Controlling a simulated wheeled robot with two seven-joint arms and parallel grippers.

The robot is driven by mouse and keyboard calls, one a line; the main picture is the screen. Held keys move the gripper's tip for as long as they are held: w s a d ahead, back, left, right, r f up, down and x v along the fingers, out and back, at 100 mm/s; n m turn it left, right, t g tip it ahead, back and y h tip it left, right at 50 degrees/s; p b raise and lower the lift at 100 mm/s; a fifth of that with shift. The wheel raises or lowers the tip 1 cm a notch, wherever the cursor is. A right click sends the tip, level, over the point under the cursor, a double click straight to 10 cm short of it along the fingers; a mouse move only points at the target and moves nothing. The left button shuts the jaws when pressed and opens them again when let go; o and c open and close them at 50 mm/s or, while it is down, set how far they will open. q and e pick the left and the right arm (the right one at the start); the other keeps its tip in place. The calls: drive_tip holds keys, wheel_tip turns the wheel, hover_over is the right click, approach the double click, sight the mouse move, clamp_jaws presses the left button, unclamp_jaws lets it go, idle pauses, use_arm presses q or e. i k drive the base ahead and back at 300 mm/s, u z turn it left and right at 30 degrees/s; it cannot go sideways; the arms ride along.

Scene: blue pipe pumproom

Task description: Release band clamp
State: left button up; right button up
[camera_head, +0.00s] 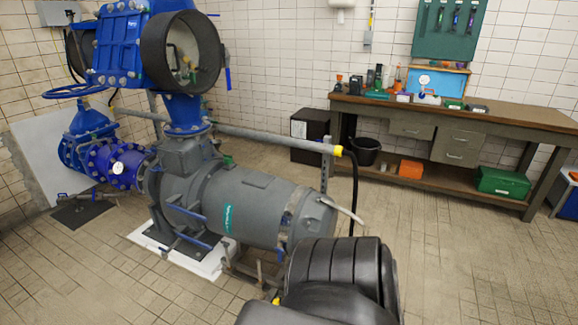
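A grey pump motor (235,203) lies in the middle left, joined to blue pipework. Near its right end is a small light metal fitting (287,219), and a pale lever (344,209) sticks out to the right. I cannot tell for sure which part is the band clamp. A wide black ring (153,50) surrounds the open end of the upper blue pipe. Dark, ribbed parts at the bottom centre, probably mine, hide the floor there and the area right of the motor's end.
A workbench (500,118) with tools stands along the back wall, with a green box (503,183) and an orange box (411,168) on its lower shelf. A grey rail (270,136) runs behind the motor. The tiled floor at right is clear.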

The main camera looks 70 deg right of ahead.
sight(279, 251)
drive_tip(key=z, duration=0.7)
drive_tip(key=i, duration=0.85)
drive_tip(key=z, duration=0.75)
